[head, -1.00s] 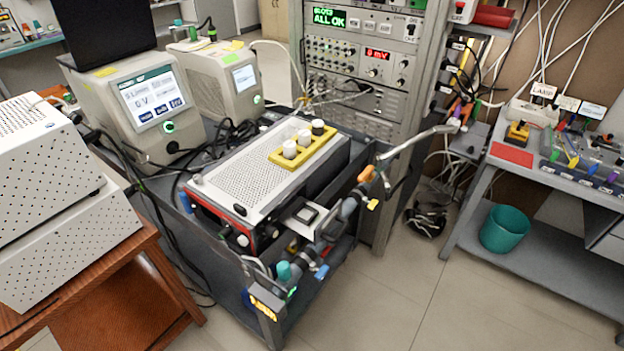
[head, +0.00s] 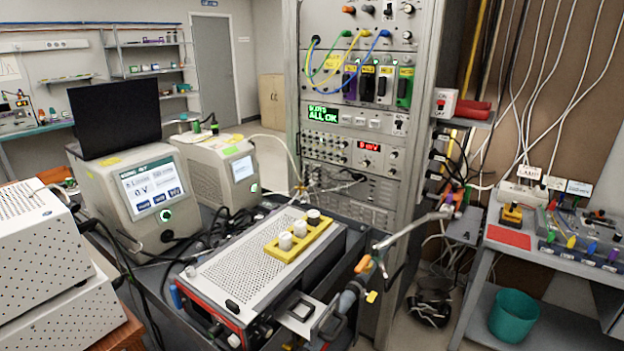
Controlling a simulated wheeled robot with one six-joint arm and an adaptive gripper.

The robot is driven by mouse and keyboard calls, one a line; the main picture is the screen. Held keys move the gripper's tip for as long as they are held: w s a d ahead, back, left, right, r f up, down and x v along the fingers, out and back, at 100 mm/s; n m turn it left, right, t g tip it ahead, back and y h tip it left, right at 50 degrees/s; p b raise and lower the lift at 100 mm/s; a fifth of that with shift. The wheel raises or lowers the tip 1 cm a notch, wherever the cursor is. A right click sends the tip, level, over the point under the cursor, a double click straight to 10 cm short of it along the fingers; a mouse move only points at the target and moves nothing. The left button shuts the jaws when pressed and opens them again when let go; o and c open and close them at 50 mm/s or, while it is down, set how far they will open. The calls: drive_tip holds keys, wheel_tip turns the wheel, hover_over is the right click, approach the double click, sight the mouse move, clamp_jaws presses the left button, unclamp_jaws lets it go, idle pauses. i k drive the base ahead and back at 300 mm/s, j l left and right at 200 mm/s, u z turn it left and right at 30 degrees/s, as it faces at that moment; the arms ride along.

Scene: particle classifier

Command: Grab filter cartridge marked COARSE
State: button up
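A yellow holder (head: 290,252) sits on top of a perforated grey instrument (head: 243,272) on the middle cart. Three short cylinders stand upright in it. The nearest cylinder (head: 285,241) and the middle cylinder (head: 300,228) have white tops. My gripper is not in view.
An equipment rack (head: 345,150) stands behind the cart. A metal pipe (head: 410,230) crosses right of the instrument. A screen unit (head: 150,190) stands behind left, with cables around it. A teal bin (head: 514,315) is under the right bench.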

sight(299, 226)
drive_tip(key=l+u, duration=0.15)
drive_tip(key=u, duration=0.45)
drive_tip(key=l+u, duration=0.25)
drive_tip(key=l, duration=0.25)
drive_tip(key=l+u, duration=0.2)
drive_tip(key=l, duration=0.3)
drive_tip(key=k+l+u, duration=0.25)
drive_tip(key=l, duration=0.75)
drive_tip(key=k+l, duration=0.15)
drive_tip(key=l, duration=0.3)
drive_tip(key=i+l, duration=0.15)
drive_tip(key=i, duration=0.35)
drive_tip(key=i+l, duration=0.1)
drive_tip(key=i, duration=0.4)
drive_tip(key=i+l, duration=0.15)
drive_tip(key=i, duration=0.35)
